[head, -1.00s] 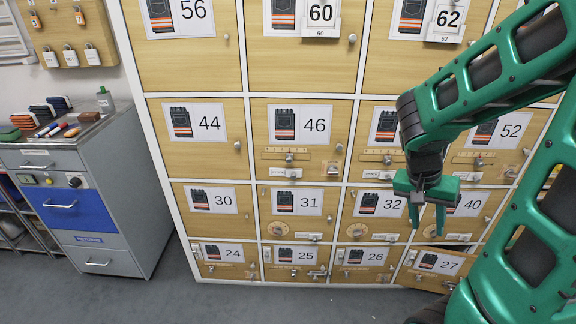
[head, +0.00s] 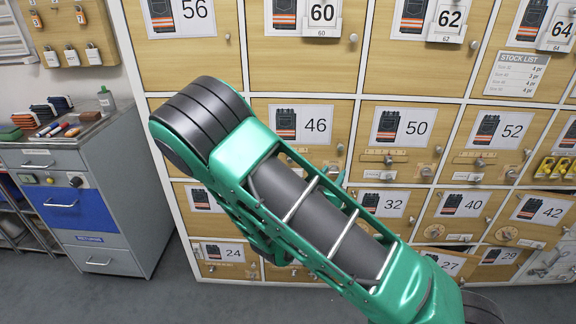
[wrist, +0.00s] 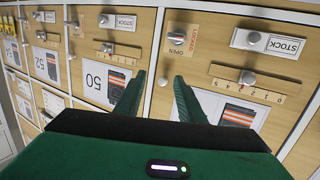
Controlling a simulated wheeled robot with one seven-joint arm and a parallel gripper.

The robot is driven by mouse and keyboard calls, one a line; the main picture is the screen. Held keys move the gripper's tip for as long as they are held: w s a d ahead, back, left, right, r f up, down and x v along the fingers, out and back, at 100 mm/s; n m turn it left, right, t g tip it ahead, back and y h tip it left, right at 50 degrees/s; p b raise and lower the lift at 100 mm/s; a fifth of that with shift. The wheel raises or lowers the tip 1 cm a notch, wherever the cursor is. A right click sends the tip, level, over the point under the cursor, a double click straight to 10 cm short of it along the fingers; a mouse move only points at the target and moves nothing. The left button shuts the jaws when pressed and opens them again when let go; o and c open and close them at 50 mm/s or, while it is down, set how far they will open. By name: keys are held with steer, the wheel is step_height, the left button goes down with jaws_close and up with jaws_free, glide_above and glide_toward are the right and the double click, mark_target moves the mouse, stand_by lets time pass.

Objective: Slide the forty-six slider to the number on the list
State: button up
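The forty-six door (head: 262,112) is in the head view, its number label showing at the top. My arm covers its lower part, so its slider is hidden there. In the wrist view, which is upside down, a slider knob (wrist: 247,77) sits on a numbered scale on the door at right, which seems to be forty-six. The knob is around the low-middle marks; the exact number is unclear. The stock list (head: 516,74) hangs at upper right; its lines are too small to read surely. My gripper (wrist: 158,80) is open and empty, left of that slider.
The fifty door (head: 405,128) has its own slider and knob. In the wrist view, a knob with a red-lettered plate (wrist: 184,39) lies close beyond my fingertips, and a stock tag (wrist: 268,40) is at right. A grey cabinet (head: 95,205) stands at left.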

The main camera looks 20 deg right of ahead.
steer(key=w+a+f+n+t+y, duration=0.25)
steer(key=a+n+t+y, duration=0.2)
steer(key=a, duration=0.85)
steer(key=x, duration=1.1)
steer(key=shift+a+y, duration=0.35)
steer(key=shift+a, duration=0.05)
steer(key=shift+w, duration=0.1)
jaws_close()
